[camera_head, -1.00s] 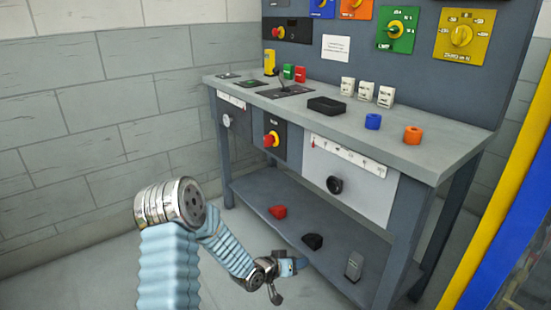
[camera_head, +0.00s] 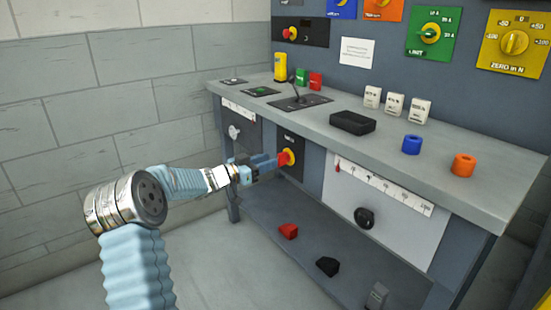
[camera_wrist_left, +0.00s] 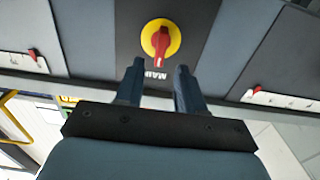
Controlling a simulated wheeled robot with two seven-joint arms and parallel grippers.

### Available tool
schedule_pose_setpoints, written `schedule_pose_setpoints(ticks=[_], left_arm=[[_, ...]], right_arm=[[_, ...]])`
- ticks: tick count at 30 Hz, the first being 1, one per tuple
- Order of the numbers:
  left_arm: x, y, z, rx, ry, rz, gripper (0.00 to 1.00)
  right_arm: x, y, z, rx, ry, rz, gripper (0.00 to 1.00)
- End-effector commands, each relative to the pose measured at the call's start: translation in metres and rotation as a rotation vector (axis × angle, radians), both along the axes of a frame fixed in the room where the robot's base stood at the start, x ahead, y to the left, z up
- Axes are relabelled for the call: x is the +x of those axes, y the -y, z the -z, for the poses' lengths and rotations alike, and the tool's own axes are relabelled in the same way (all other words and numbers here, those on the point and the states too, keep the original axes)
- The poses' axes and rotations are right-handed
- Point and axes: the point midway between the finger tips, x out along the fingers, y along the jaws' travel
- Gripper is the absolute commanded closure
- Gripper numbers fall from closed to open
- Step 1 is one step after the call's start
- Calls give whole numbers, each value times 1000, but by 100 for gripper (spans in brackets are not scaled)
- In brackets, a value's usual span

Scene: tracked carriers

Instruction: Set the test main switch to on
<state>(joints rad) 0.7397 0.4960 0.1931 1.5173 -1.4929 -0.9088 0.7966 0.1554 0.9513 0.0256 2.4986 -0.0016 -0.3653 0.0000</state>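The main switch is a red handle on a yellow disc (camera_head: 287,157), set in a dark plate on the bench front. In the left wrist view the switch (camera_wrist_left: 161,39) sits just past my fingertips, its red handle roughly upright in the picture, with a partly covered label starting "MA" below it. My left gripper (camera_head: 270,163) points at the switch from the left. In the left wrist view my left gripper (camera_wrist_left: 160,68) is open, its two fingers either side of the line to the switch. I cannot tell whether they touch it. My right gripper is not in view.
A similar red and yellow switch (camera_head: 290,34) is on the upright back panel. A drawer with a black knob (camera_head: 364,218) is right of the main switch. A red block (camera_head: 288,231) and a black block (camera_head: 327,266) lie on the lower shelf.

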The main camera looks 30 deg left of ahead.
Motion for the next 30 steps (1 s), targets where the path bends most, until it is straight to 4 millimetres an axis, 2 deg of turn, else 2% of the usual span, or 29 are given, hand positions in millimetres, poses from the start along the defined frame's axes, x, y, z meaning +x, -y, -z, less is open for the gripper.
schedule_pose_setpoints(ticks=[3, 7, 18, 25, 26, 30], left_arm=[[20, 9, 0, -1, 0, 1, 62], [33, 14, 0, 0, -1, 0, 62], [38, 16, 1, 0, -1, -1, 62], [38, 16, 1, 0, -1, -1, 97], [38, 16, 1, 0, -1, -1, 100], [38, 16, 1, 0, -1, -1, 100]], right_arm=[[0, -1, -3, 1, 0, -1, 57], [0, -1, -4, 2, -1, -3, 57], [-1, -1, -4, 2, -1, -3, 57], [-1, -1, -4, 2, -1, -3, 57], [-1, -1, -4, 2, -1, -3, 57], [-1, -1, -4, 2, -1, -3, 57]])
